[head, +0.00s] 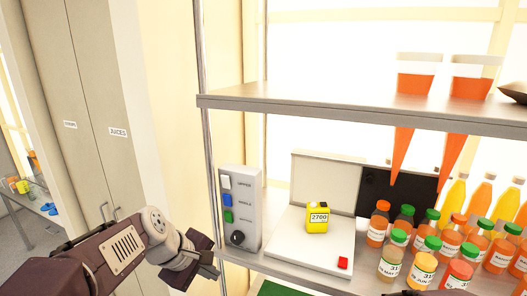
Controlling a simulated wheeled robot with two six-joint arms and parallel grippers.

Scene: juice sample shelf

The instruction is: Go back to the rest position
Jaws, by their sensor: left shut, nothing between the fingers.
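My left gripper (207,270) is at the bottom of the head view, left of centre, with its arm coming in from the lower left. Its dark fingers are shut and hold nothing. It is in front of and below the grey control box, apart from the shelf's items. My right gripper does not show.
A grey control box (241,213) with white, blue and green switches stands beside a white plate (283,248) bearing a yellow container (317,218) marked 2700. Several juice bottles (391,255) crowd the right. An upper shelf (330,109) holds two orange-filled cones (403,125). Cabinets (95,100) stand left.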

